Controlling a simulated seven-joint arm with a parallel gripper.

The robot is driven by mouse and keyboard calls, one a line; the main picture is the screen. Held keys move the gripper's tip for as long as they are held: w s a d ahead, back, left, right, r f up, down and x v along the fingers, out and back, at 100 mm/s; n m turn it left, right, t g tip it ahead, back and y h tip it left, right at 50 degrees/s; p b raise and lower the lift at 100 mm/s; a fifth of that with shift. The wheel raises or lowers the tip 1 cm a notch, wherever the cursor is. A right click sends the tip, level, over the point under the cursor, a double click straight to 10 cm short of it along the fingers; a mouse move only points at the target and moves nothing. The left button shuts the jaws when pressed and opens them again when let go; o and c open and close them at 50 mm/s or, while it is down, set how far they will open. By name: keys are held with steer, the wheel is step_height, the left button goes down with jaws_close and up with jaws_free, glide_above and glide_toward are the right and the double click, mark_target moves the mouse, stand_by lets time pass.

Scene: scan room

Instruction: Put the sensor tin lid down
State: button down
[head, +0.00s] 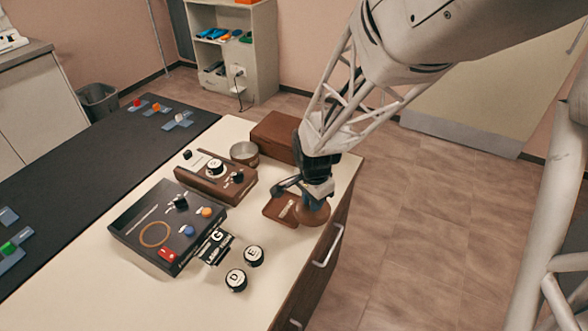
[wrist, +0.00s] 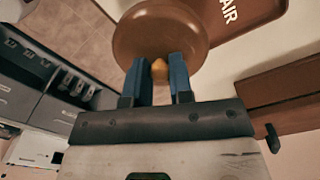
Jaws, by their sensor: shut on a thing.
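My gripper (head: 316,188) is shut on the small knob (wrist: 159,69) of a round brown lid (head: 313,213). The lid also shows in the wrist view (wrist: 158,30), with the fingers on either side of the knob. In the head view the lid appears beside a flat brown mat (head: 277,209), over the right edge of the table. The mat bears pale lettering, partly readable as "AIR" in the wrist view. Whether the lid touches anything below cannot be told. An open round metal tin (head: 244,152) stands farther back.
A brown box (head: 276,136) stands behind the gripper. A brown device (head: 215,178) and a black panel (head: 168,226) with coloured buttons lie to the left. Lettered round pieces, D (head: 236,280) and E (head: 254,256), stand in front. The table's near left surface is bare.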

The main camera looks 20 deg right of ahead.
steer(key=shift+s+d+f, duration=0.2)
steer(key=shift+s+d, duration=0.2)
steer(key=shift+s, duration=0.4)
steer(key=shift+w, duration=0.15)
steer(key=w, duration=0.5)
steer(key=w+d+f, duration=0.1)
steer(key=w, duration=0.9)
steer(key=shift+w+d+f, duration=0.2)
steer(key=shift+w+f, duration=0.05)
steer(key=shift+w, duration=0.1)
steer(key=shift+f, duration=0.1)
steer(key=shift+f, duration=1.65)
steer(key=shift+f, duration=0.15)
steer(key=c, duration=1)
jaws_free()
